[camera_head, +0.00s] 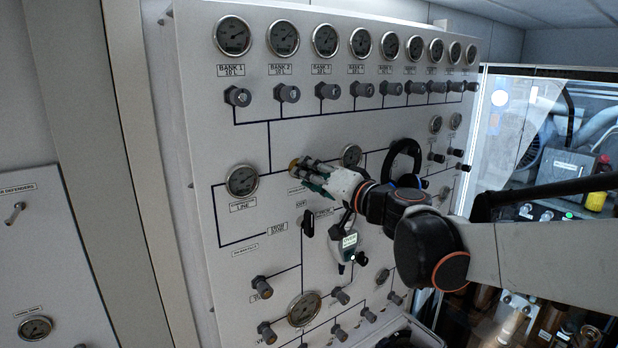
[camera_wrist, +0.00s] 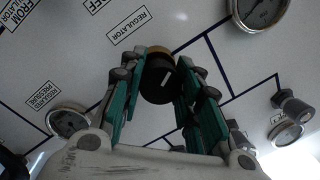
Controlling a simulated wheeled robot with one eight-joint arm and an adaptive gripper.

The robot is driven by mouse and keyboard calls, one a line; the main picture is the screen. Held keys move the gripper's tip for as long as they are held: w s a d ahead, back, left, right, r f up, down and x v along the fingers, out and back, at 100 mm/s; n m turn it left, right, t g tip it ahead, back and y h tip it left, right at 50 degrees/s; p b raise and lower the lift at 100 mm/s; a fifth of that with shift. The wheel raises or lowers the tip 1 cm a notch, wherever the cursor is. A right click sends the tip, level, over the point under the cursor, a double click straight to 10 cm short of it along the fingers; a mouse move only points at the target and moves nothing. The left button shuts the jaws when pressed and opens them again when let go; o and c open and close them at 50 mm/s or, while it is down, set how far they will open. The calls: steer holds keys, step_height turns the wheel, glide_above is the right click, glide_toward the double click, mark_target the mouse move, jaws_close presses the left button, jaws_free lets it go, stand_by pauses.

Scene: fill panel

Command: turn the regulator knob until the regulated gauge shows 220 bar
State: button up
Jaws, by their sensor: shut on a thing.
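My gripper (camera_head: 312,177) reaches the regulator knob at the middle of the panel. The wrist view shows the knob (camera_wrist: 160,82) from its front: a dark round cap with a white pointer mark and a brass collar behind it. The gripper's green-padded fingers (camera_wrist: 157,88) lie on both sides of the knob, closed on it. A small gauge (camera_wrist: 68,120) stands at the left of the wrist view, by a label reading "regulated pressure"; its needle is too small to read. A gauge (camera_head: 351,156) just right of the gripper is partly hidden in the head view.
The panel (camera_head: 262,215) carries a top row of bank gauges with valves below, and a line gauge (camera_head: 241,181) left of the gripper. A handheld device with a display (camera_head: 348,243) hangs below my arm. A black hose loop (camera_head: 405,155) is beside the wrist.

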steer(key=o, duration=1.1)
steer(key=v, duration=1.2)
steer(key=shift+f, duration=0.1)
